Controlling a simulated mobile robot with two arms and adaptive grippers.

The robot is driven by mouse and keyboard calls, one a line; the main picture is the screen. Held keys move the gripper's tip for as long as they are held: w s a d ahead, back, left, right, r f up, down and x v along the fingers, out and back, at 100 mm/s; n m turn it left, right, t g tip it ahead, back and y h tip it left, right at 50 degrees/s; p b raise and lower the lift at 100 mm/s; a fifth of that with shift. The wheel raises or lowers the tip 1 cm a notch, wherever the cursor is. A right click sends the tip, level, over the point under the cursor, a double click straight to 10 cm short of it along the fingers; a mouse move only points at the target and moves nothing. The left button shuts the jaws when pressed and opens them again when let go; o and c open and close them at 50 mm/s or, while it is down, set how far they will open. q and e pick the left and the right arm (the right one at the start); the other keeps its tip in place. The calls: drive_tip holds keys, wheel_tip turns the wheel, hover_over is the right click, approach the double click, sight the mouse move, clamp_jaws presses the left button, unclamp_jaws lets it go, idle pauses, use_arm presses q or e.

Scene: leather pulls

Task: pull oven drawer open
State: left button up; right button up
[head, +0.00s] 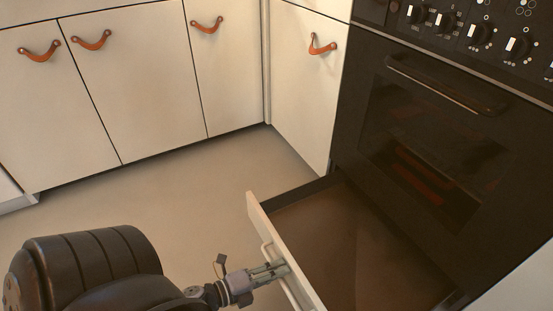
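The oven drawer (345,235) sits below the black oven (425,130) and stands well out from it, showing its brown, empty-looking inside. Its pale front panel (262,222) faces left and carries a light bar handle (291,292). My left gripper (280,268) is at this handle, with its fingers reaching to the bar near the panel. The fingers look close together, but I cannot tell whether they are closed around the bar. The lower end of the handle and drawer is cut off by the frame. My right gripper is not in view.
Cream cabinets with leather pulls (205,26) line the back and left. One cabinet door (308,85) adjoins the oven. The oven door has a dark bar handle (445,85), with knobs (480,34) above. The floor (190,190) left of the drawer is clear.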

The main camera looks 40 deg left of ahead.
use_arm(q)
drive_tip(key=v, duration=1.2)
